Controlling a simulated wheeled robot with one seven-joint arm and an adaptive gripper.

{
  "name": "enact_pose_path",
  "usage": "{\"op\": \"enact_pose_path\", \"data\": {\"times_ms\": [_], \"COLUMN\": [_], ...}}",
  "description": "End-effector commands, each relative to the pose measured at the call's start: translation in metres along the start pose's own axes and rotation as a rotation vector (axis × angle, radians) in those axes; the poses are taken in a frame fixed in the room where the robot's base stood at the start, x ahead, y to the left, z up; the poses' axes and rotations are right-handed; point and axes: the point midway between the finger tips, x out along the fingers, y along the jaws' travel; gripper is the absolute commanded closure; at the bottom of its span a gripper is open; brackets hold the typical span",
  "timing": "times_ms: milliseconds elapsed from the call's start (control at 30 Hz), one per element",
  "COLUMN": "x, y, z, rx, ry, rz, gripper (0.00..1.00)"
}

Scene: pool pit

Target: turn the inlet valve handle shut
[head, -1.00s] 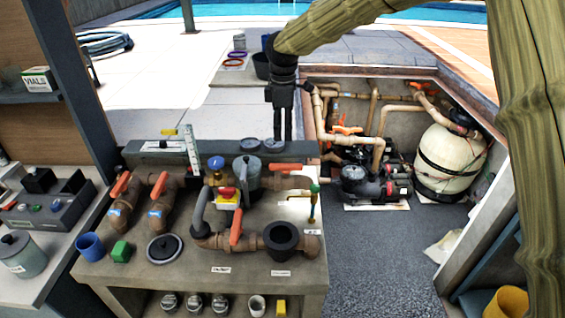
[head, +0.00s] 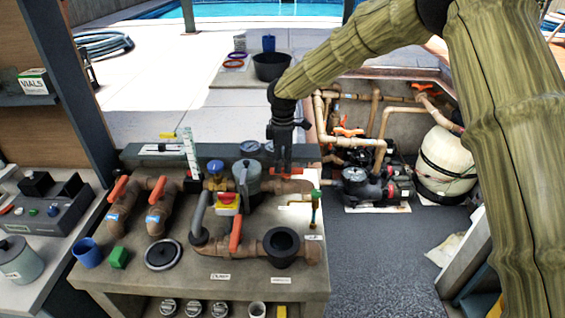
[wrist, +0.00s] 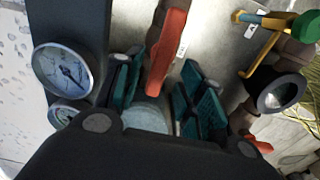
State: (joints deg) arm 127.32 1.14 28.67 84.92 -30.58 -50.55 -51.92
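An orange valve handle (head: 291,171) sits on the brown pipe right of the grey filter pot on the bench. My gripper (head: 281,168) points down just over it. In the wrist view the handle (wrist: 170,45) reaches in from the top, its near end between the two teal finger pads of my gripper (wrist: 160,95). The pads are apart, with gaps on both sides, so the gripper is open. Other orange handles are at the left (head: 118,188), beside it (head: 158,187), and at the front pipe (head: 235,234). I cannot read which is the inlet.
The grey filter pot (head: 246,178) and a red-and-yellow switch (head: 228,202) stand left of the gripper. Two gauges (wrist: 65,72) are close by in the wrist view. A green-topped brass tap (head: 315,205) stands to the right. A black open cup (head: 281,247) is in front.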

Motion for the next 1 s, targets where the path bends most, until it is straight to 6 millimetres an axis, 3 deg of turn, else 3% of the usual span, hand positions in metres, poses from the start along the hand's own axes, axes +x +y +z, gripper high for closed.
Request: {"op": "enact_pose_path", "data": {"times_ms": [200, 533, 767, 1000], "x": [0.016, 0.019, 0.019, 0.019], "y": [0.0, 0.0, 0.0, 0.0], "z": [0.0, 0.0, 0.0, 0.0], "rx": [0.0, 0.0, 0.0, 0.006], "ry": [0.0, 0.0, 0.0, 0.0], "rz": [-0.001, 0.0, 0.0, 0.0], "gripper": [0.61, 0.61, 1.0, 1.0]}}
